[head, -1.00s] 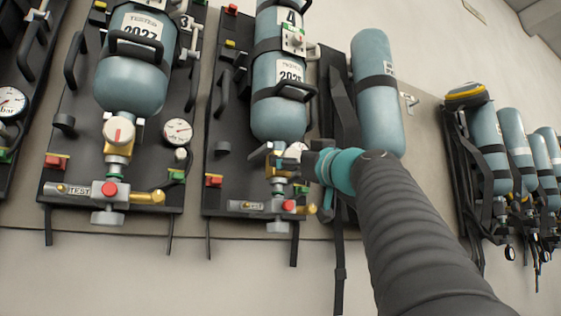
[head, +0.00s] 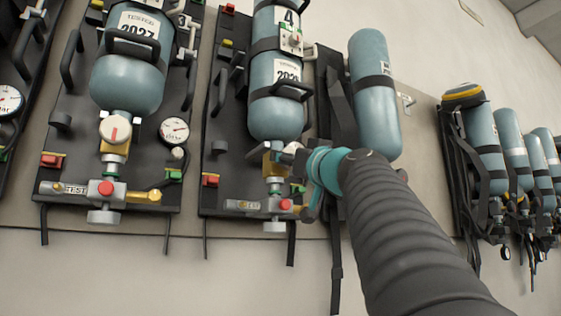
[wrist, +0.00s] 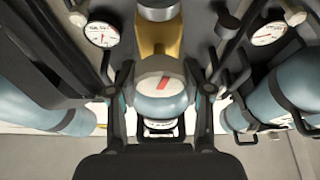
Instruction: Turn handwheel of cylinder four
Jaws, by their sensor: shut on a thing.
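Cylinder four (head: 275,85) is a blue-grey bottle mounted on a dark board, with a "4" label near its top. Its brass valve (head: 273,175) is below the bottle. In the wrist view, its pale round handwheel (wrist: 150,77) with a tilted red mark lies between the two dark fingers of my gripper (wrist: 160,73). My gripper is shut on it, a finger on each side. In the head view my teal-and-dark gripper (head: 300,165) reaches the valve from the right and hides most of the handwheel.
Cylinder three (head: 128,80), its handwheel (head: 115,130) and gauge (head: 174,131) are on the board to the left. Another bottle (head: 375,95) with dark straps hangs close on the right. More breathing sets (head: 485,150) hang farther right. Below the boards the wall is bare.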

